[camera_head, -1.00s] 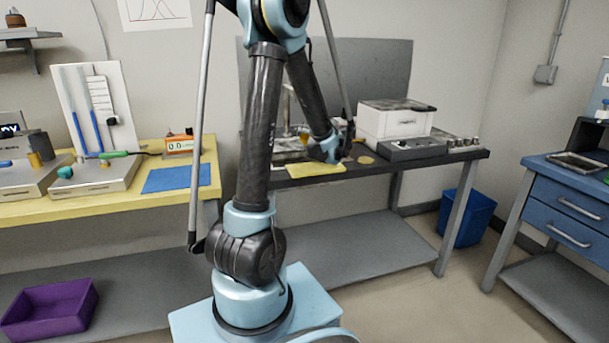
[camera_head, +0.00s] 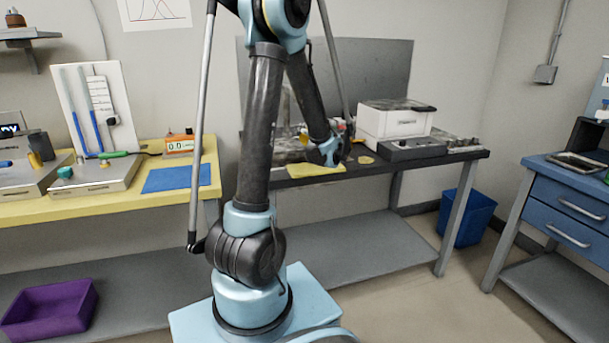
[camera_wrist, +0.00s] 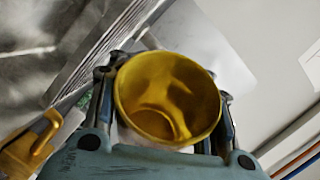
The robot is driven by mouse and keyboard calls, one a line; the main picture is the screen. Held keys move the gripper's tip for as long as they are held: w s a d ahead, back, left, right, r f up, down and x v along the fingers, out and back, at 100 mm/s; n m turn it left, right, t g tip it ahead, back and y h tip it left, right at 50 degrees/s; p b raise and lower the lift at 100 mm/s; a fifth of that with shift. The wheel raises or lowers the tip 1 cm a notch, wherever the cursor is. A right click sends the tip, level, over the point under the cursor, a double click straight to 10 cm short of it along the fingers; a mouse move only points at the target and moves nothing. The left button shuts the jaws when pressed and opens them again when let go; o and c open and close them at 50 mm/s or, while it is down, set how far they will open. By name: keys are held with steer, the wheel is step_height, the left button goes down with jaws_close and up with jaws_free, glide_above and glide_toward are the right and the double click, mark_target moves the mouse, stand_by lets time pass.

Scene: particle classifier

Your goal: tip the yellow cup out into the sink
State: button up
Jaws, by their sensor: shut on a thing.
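The yellow cup (camera_wrist: 165,105) is held between the fingers of my gripper (camera_wrist: 167,82) in the wrist view, with its open mouth facing the camera. A darker yellow patch shows inside it; I cannot tell whether that is contents or shading. In the head view my gripper (camera_head: 325,150) is over the dark back bench, and the cup is mostly hidden or too small to make out. The sink area (camera_head: 283,145) lies behind my arm and is largely hidden.
The dark bench carries a yellow mat (camera_head: 317,170), a white box-shaped device (camera_head: 395,122) close right of my gripper, and a dark grey unit (camera_head: 415,149). A grey panel (camera_head: 380,75) stands behind. A blue bin (camera_head: 467,216) is on the floor.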

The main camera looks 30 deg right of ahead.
steer(key=shift+s+a+r+n+t, duration=0.15)
steer(key=shift+r+n+t, duration=0.15)
steer(key=shift+r, duration=0.25)
steer(key=shift+a+r+n+t, duration=0.15)
steer(key=shift+r+n+t, duration=0.05)
steer(key=shift+r+n, duration=0.25)
stand_by(0.5)
steer(key=shift+s+a+r+n+t+h, duration=0.1)
steer(key=shift+a+r+n+t+h, duration=0.2)
steer(key=shift+n, duration=0.35)
stand_by(0.7)
steer(key=shift+d+f, duration=0.1)
stand_by(0.8)
steer(key=m, duration=0.1)
steer(key=f+m+g, duration=0.1)
steer(key=d+f, duration=0.1)
steer(key=shift+w+f+m+g, duration=0.15)
steer(key=shift+w+m+g, duration=0.15)
steer(key=shift+m, duration=0.1)
steer(key=shift+f, duration=0.1)
